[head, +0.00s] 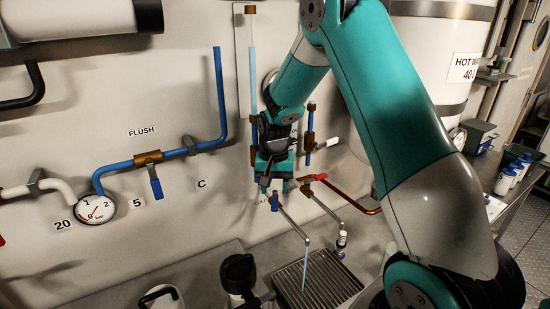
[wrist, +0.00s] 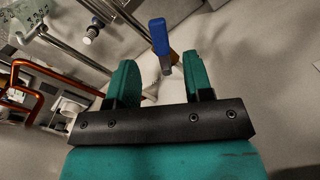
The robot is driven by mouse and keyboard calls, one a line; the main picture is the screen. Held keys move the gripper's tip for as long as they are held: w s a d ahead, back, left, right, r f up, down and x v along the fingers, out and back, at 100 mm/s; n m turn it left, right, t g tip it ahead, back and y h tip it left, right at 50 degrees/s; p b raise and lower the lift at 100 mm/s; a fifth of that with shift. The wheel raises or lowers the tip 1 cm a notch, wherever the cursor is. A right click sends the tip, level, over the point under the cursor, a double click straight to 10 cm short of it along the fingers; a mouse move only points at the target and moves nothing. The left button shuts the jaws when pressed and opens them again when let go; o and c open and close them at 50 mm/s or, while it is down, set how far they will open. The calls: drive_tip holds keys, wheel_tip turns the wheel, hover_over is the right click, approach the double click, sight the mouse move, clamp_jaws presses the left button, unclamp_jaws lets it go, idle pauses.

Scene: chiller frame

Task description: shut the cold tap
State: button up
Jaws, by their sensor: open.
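The cold tap's blue lever (head: 275,203) shows just below my gripper (head: 274,186), low on the wall. Its metal spout (head: 293,225) runs down to the right, and a pale blue stream of water (head: 304,270) falls from its end. In the wrist view the blue lever (wrist: 158,35) lies in line with the gap between the fingertips of my gripper (wrist: 161,68), its lower end near that gap. The gripper is open, a teal finger on each side, and holds nothing. Whether a finger touches the lever I cannot tell. The tap body is mostly hidden.
A red-orange pipe and handle (head: 340,194) with a second spout (head: 326,207) sit close on the right. A drain grate (head: 318,284) lies below. A blue flush valve lever (head: 156,189) and gauge (head: 95,208) are on the left wall. My arm hides part of the right side.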

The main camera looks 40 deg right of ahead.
sight(275, 204)
wheel_tip(275, 204, up, 12)
drive_tip(key=b, duration=0.2)
drive_tip(key=shift+r, duration=0.25)
drive_tip(key=shift+f, duration=0.1)
drive_tip(key=c, duration=0.3)
drive_tip(key=d+f, duration=0.1)
drive_tip(key=s+d+f+b, duration=0.1)
drive_tip(key=shift+d+f+y, duration=0.15)
drive_tip(key=shift+f+y, duration=0.15)
drive_tip(key=shift+y, duration=0.1)
clamp_jaws()
drive_tip(key=s+d+f+t+y+b, duration=0.5)
drive_tip(key=s+d+f+t+y, duration=0.15)
drive_tip(key=s+d+f, duration=0.2)
drive_tip(key=shift+g, duration=0.25)
drive_tip(key=shift+w+a+r+p+x, duration=0.25)
drive_tip(key=shift+p+x, duration=0.4)
drive_tip(key=shift+x, duration=1.45)
drive_tip(key=shift+w+a+r+p+x, duration=0.15)
drive_tip(key=shift+r+p+x, duration=0.4)
drive_tip(key=shift+x, duration=1.55)
drive_tip(key=shift+w+a+r+p+x, duration=0.15)
drive_tip(key=shift+p+x, duration=0.65)
drive_tip(key=shift+x, duration=1.3)
